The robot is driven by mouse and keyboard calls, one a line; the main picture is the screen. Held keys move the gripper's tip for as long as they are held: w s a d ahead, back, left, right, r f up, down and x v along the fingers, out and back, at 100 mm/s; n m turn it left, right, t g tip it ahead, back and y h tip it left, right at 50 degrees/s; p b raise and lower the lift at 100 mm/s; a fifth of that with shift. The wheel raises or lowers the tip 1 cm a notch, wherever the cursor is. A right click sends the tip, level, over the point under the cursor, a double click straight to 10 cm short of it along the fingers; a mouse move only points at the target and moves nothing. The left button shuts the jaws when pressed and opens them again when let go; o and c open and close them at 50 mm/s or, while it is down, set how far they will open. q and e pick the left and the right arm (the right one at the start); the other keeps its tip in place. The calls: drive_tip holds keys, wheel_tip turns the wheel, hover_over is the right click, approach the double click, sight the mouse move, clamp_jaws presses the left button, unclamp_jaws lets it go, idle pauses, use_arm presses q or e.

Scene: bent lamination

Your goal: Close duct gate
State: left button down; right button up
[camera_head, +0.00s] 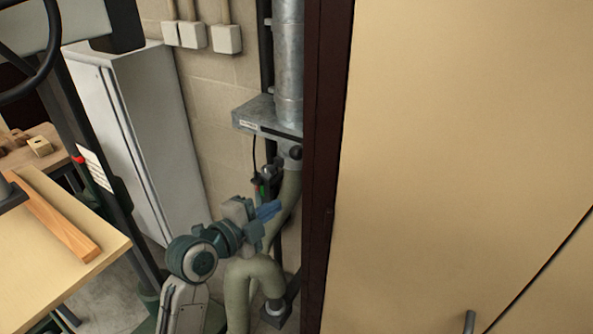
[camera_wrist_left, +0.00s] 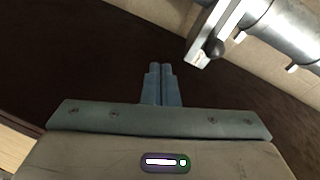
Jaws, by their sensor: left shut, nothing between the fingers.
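The duct gate (camera_head: 262,117) is a flat grey metal slide across the round vertical duct (camera_head: 288,60), and its plate sticks out to the left of the pipe. A dark round knob (camera_head: 295,153) shows just below it, beside the dark cabinet edge. In the left wrist view the metal gate (camera_wrist_left: 218,28) and a dark knob (camera_wrist_left: 213,48) are at the upper right, apart from the fingers. My left gripper (camera_head: 269,210) is below the gate in the head view; its blue fingers (camera_wrist_left: 162,75) are together and empty. My right gripper is not in view.
A tall cabinet (camera_head: 440,130) with a dark side edge fills the right, close beside the duct. A flexible hose (camera_head: 290,195) hangs below the gate behind my left arm. A grey locker (camera_head: 150,130) and a workbench (camera_head: 60,260) with a wooden strip stand left.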

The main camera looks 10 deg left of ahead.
sight(301, 149)
use_arm(q)
drive_tip(key=s+d+r+m+h, duration=0.2)
drive_tip(key=s+r+m, duration=0.2)
drive_tip(key=r, duration=0.3)
drive_tip(key=w+d+p, duration=0.1)
drive_tip(key=w+d, duration=0.1)
drive_tip(key=w, duration=0.9)
drive_tip(key=shift+w+t, duration=0.35)
drive_tip(key=shift+t, duration=0.05)
drive_tip(key=shift+f, duration=0.1)
